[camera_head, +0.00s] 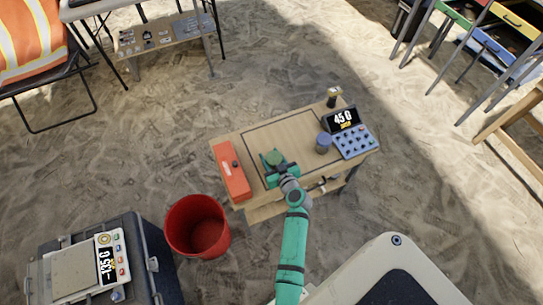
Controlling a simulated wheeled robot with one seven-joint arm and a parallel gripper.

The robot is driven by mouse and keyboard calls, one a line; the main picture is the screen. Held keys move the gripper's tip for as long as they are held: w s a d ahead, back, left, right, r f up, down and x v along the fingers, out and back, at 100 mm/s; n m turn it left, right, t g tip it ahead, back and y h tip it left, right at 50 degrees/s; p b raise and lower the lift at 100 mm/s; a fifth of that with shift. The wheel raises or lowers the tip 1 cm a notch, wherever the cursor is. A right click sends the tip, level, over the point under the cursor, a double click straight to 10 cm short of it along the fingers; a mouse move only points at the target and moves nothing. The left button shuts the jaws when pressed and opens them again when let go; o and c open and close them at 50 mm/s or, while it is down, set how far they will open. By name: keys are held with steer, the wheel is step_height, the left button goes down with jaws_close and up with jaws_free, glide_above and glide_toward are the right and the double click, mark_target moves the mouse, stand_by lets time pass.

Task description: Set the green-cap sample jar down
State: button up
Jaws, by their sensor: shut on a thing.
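The green-cap sample jar (274,157) is at my gripper (276,168), over the left middle of the small wooden table (240,141). Its green cap faces up. My gripper is shut on the jar, and its fingers and the arm hide most of the jar's body. I cannot tell whether the jar's base touches the tabletop.
A jar with a blue-grey cap (323,142) and a scale with a display (344,123) stand on the table's right. A small dark-topped item (333,96) stands behind. An orange-red box (231,170) lies at the left edge. A red bucket (197,226) stands on the ground at left.

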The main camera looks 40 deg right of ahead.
steer(key=o, duration=1.3)
steer(key=shift+d, duration=0.1)
steer(key=shift+c, duration=0.2)
steer(key=shift+s, duration=0.1)
steer(key=shift+s+r, duration=0.15)
steer(key=v, duration=1.1)
steer(key=shift+s+r, duration=0.15)
steer(key=shift+s, duration=0.1)
